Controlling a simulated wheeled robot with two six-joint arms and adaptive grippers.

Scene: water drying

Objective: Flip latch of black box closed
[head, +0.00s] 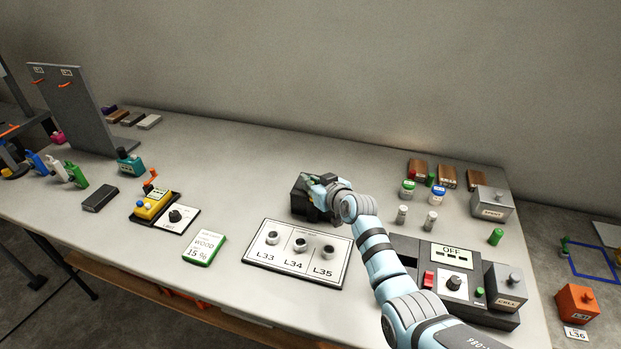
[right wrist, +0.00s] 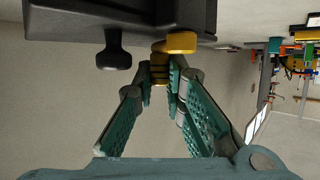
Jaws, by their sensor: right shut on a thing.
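The black box (head: 299,197) stands on the table towards the back middle, partly hidden behind my right gripper (head: 322,182). In the right wrist view the dark underside or side of the box (right wrist: 70,14) fills the top edge. A yellow-gold latch piece (right wrist: 181,43) sticks out from it, and a black knob (right wrist: 113,60) hangs beside it on the left. My right gripper also shows in the right wrist view (right wrist: 160,78), with its teal fingers drawn together on the gold piece. Whether the latch is flipped closed cannot be told. My left gripper is not in view.
A panel labelled L33, L34, L35 with knobs (head: 296,259) lies in front of the box. A black machine with an OFF display (head: 452,255) stands to the right. Jars (head: 407,190) and brown blocks stand behind it.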

